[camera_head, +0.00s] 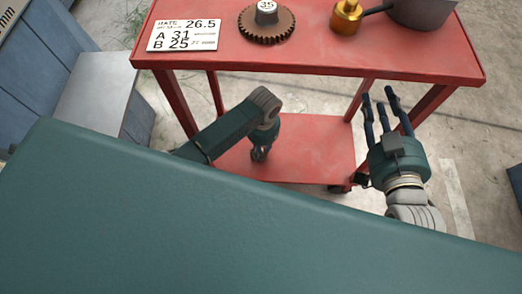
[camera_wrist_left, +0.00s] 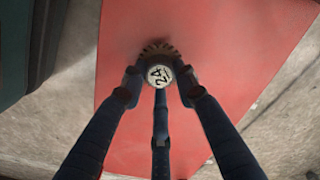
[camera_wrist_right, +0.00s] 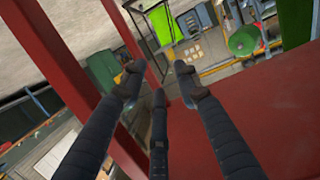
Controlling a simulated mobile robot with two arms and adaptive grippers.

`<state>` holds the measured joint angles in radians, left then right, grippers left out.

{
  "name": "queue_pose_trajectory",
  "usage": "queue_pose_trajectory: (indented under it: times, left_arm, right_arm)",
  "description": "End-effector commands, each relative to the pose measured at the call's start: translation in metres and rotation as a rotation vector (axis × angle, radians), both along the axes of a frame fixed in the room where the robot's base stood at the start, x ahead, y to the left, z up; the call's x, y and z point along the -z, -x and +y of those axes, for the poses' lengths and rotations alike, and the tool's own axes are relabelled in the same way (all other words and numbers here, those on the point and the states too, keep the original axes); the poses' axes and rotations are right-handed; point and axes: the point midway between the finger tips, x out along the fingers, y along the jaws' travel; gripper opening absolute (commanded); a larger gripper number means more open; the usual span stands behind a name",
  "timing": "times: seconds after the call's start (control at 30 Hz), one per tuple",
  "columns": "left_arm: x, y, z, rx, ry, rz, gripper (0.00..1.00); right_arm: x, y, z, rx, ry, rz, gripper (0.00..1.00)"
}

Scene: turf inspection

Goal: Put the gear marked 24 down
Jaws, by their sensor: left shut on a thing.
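The gear marked 24 (camera_wrist_left: 158,48) shows in the left wrist view as a small toothed wheel with a pale round hub reading 24. My left gripper (camera_wrist_left: 160,82) is shut on its hub, over the red lower shelf (camera_wrist_left: 245,35). I cannot tell whether the gear touches the shelf. In the head view my left gripper (camera_head: 260,153) points down at the lower shelf (camera_head: 310,150), and the gear is hidden there. My right gripper (camera_head: 380,100) is open and empty, right of the lower shelf; its spread fingers also show in the right wrist view (camera_wrist_right: 160,78).
The cart's red top (camera_head: 330,55) holds a card (camera_head: 184,35) with numbers, a brown gear marked 35 (camera_head: 267,27), a brass piece (camera_head: 346,17) and a grey pot (camera_head: 420,10). Red legs (camera_head: 177,102) flank the lower shelf. The shelf's right part looks bare.

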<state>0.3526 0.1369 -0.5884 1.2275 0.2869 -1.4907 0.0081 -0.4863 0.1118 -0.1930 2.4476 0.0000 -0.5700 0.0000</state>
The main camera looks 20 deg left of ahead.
Motion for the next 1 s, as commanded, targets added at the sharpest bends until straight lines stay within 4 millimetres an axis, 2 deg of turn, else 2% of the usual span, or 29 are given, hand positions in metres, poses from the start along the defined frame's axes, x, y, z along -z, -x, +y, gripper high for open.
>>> queue_pose_trajectory:
  times: [0.1,0.23,0.67,0.7,0.77,0.8,1.0]
  left_arm:
    - [0.01,0.0,0.0,0.0,0.0,0.0,0.0]
    - [0.014,0.0,0.0,0.0,0.0,-0.001,0.0]
    - [0.017,0.0,0.0,0.0,0.0,-0.001,0.0]
    - [0.017,0.0,0.0,0.001,0.0,-0.001,0.33]
    - [0.017,0.0,0.0,0.0,0.0,-0.001,0.45]
    - [0.017,0.0,0.0,0.0,0.0,-0.001,0.48]
    - [0.017,0.0,0.0,0.0,0.0,-0.001,0.48]
  right_arm:
    - [-0.021,-0.005,0.005,-0.006,-0.025,-0.1,0.31]
    - [-0.037,-0.007,0.007,-0.01,-0.041,-0.161,0.31]
    - [-0.043,-0.007,0.008,-0.012,-0.047,-0.184,0.31]
    - [-0.044,-0.007,0.008,-0.012,-0.047,-0.187,0.31]
    - [-0.044,-0.007,0.008,-0.013,-0.047,-0.186,0.31]
    - [-0.044,-0.007,0.008,-0.013,-0.047,-0.186,0.31]
    - [-0.044,-0.007,0.008,-0.013,-0.047,-0.186,0.31]
